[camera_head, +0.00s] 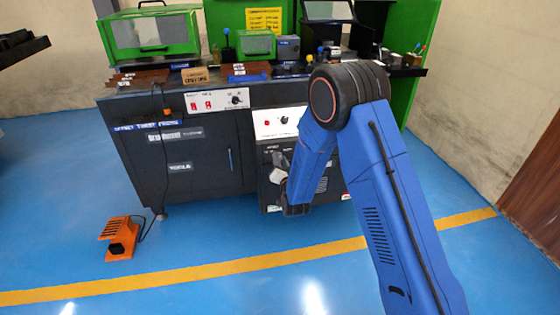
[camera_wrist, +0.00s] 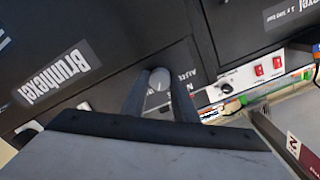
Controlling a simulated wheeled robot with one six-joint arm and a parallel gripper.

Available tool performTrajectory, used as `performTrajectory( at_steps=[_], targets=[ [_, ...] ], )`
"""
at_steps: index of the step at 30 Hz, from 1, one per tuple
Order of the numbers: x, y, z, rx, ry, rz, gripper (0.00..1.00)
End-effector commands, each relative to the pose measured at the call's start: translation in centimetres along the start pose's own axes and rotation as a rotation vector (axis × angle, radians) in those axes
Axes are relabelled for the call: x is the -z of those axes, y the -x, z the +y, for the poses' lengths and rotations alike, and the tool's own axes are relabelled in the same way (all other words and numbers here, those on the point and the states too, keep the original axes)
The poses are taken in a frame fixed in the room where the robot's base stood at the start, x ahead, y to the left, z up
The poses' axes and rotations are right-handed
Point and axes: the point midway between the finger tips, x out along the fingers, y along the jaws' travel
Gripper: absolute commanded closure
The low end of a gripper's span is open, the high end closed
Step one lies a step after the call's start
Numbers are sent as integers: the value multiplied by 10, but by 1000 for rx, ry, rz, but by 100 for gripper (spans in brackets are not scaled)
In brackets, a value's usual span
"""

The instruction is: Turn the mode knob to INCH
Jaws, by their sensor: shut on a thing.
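In the wrist view, my gripper (camera_wrist: 160,97) has its two dark fingers closed on either side of a small round grey knob (camera_wrist: 159,78). The knob sits on the black front of a cabinet, beside a partly covered label that I cannot read in full. I see no INCH marking, and the knob's pointer direction is not clear. In the camera_head view, my gripper (camera_head: 279,166) is at the black cabinet front below the right white panel (camera_head: 279,122). The knob is not distinguishable there.
The left white panel has red switches (camera_head: 201,103) and a black knob (camera_head: 236,99); it also shows in the wrist view (camera_wrist: 227,88). An orange foot pedal (camera_head: 119,238) lies on the blue floor at left. The front floor is clear.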

Motion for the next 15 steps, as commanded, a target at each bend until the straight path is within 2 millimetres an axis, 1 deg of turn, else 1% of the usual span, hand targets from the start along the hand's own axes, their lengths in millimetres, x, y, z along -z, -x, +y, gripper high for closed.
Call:
performTrajectory(
  at_steps=[7,15],
  targets=[
    [0,1,1,-1,-129,-1,96],
    [-1,1,1,-1,-190,-1,96]
  ],
)
